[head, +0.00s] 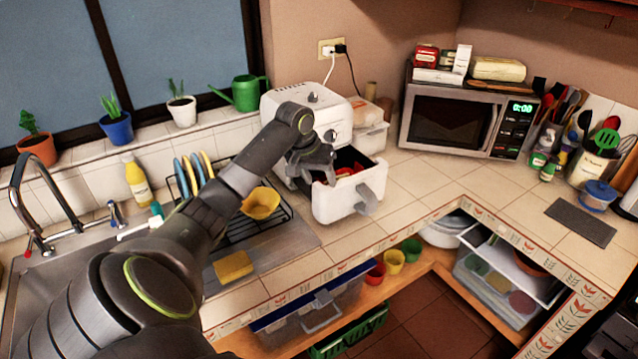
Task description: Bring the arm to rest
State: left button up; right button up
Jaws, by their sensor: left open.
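My left arm (232,180) reaches in from the lower left across the sink and drying rack. Its left gripper (328,178) is open above the pulled-out drawer of the white air fryer (308,105). The drawer (345,205) holds something red (345,172), partly hidden by the gripper. I cannot tell whether the fingers touch the drawer or its contents. My right gripper is out of view.
A drying rack with plates (190,172) and a yellow bowl (261,203) stands close under my arm. A sponge (233,266) lies by the sink. A microwave (450,118) stands at right. The counter right of the drawer (415,180) is clear.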

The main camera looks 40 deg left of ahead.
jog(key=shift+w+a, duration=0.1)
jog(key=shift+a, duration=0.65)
